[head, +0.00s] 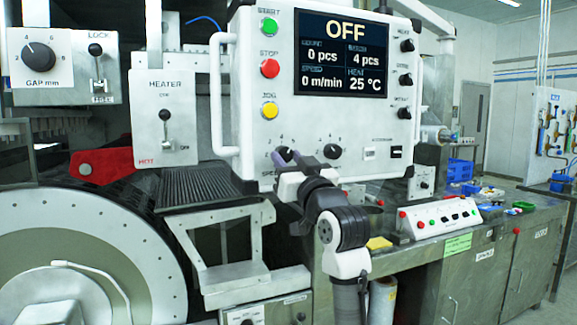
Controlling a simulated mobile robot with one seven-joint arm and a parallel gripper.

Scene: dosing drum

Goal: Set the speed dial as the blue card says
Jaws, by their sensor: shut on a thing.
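The white control panel (248,98) hangs in the middle of the head view. Its screen (340,52) reads OFF, 0 pcs, 4 pcs, 0 m/min and 25 °C. The speed dial (280,154) is at the panel's lower left, with part of its scale and the SPEED label showing. My gripper (289,158) is at this dial and shut on it; its fingers and wrist hide most of the knob, so its pointer cannot be read. A blue card with readable text is not in view.
A second black dial (333,151) sits close to the right of my gripper. Green, red and yellow buttons are above. A heater lever (165,125) and a gap dial (39,57) are at left. A large drum (90,240) fills the lower left.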

